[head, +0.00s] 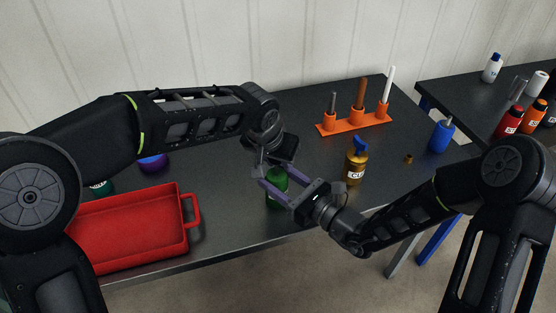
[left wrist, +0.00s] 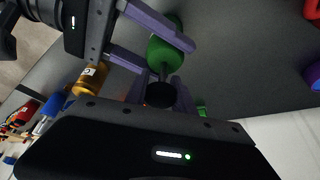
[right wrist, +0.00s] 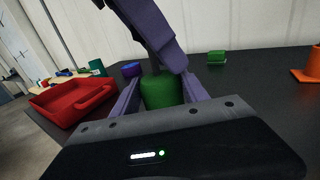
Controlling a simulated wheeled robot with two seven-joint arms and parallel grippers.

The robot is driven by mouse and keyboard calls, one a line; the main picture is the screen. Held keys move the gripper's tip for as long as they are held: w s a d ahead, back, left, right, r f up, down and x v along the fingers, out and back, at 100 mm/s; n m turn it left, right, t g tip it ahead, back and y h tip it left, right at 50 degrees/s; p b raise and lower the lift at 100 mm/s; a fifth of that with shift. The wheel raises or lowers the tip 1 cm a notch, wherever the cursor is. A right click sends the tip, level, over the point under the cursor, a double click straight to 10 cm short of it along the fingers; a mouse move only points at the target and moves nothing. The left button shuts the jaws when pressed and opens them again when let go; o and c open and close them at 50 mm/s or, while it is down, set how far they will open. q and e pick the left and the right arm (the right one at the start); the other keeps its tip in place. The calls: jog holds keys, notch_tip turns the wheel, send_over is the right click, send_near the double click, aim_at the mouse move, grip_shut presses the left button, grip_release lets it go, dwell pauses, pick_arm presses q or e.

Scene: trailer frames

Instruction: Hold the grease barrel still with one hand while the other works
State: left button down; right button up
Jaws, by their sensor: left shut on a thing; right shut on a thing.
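The grease barrel (head: 277,190) is a green cylinder standing near the table's front edge. My right gripper (head: 279,186) is shut on its body from the right; the right wrist view shows the green barrel (right wrist: 161,90) between the purple fingers. My left gripper (head: 262,168) reaches down from above and is shut at the barrel's top. In the left wrist view the barrel (left wrist: 165,52) narrows to a neck with a dark round cap (left wrist: 160,95) between the left fingers. The exact left contact is partly hidden.
A red tray (head: 187,222) lies to the left. An orange rack (head: 352,123) with three posts stands behind. A gold bottle with a blue top (head: 355,170), a small brass piece (head: 408,159) and a blue bottle (head: 441,137) stand to the right. A second table holds several bottles.

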aim_at(275, 173)
pick_arm(q)
jog(key=shift+s+a+f+g, duration=0.1)
jog(key=shift+s+f, duration=0.05)
jog(key=shift+f, duration=0.45)
jog(key=shift+s+a+f+g, duration=0.1)
jog(key=shift+s+a+f, duration=0.1)
jog(key=shift+f, duration=0.4)
jog(key=shift+s+a+f+g, duration=0.1)
jog(key=shift+s+f, duration=0.05)
jog(key=shift+f, duration=0.45)
jog(key=c, duration=1)
grip_release()
jog(key=shift+r, duration=0.1)
jog(key=shift+d+r, duration=0.15)
jog(key=shift+r, duration=0.4)
jog(key=w+d+v, duration=0.1)
jog(key=v, duration=0.8)
jog(key=shift+a+r+t, duration=0.2)
jog(key=shift+r+t, duration=0.2)
jog(key=shift+r, duration=0.2)
jog(key=shift+o, duration=0.2)
